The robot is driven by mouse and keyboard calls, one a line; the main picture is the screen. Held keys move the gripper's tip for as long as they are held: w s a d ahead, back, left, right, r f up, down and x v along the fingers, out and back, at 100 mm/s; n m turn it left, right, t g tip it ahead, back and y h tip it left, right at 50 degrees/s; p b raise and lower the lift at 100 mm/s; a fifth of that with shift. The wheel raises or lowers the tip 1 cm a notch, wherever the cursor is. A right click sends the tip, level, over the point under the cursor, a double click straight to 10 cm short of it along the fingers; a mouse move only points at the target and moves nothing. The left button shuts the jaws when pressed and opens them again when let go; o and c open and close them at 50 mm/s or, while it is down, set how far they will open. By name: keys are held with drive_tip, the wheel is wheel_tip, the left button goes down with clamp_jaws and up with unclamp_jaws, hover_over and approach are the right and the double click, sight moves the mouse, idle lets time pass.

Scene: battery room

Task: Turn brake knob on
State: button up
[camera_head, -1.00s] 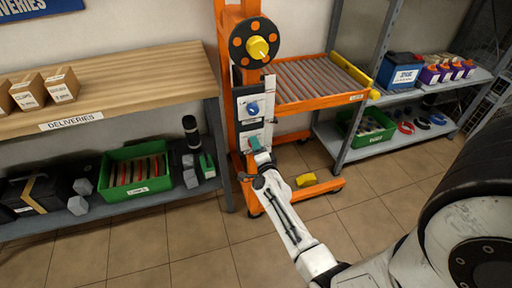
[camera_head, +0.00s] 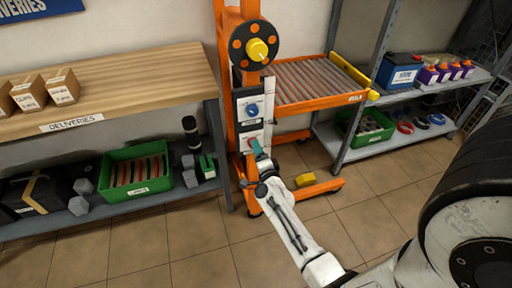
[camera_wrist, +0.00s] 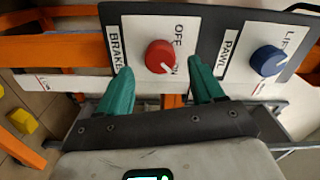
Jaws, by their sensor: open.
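The red brake knob (camera_wrist: 160,57) sits on a white plate marked BRAKE, with OFF and a partly covered second word beside it. A white mark on the knob points to the lower right in the wrist view. In the head view the red knob (camera_head: 251,142) shows low on the orange lift's panel. My gripper (camera_wrist: 163,82) is open, its two teal fingertips on either side and just short of the knob, with no clear contact. It also shows in the head view (camera_head: 257,148), right by the knob.
A blue pawl knob (camera_wrist: 269,60) is close to the right finger; it also shows above the red knob in the head view (camera_head: 253,109). A yellow-hubbed wheel (camera_head: 257,48) tops the column. A roller platform (camera_head: 310,84) juts right. A yellow block (camera_head: 305,180) lies on the lift's base.

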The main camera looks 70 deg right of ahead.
drive_tip(key=p+v, duration=0.1)
drive_tip(key=v, duration=0.7)
drive_tip(key=shift+s+a, duration=0.1)
drive_tip(key=shift+s, duration=0.05)
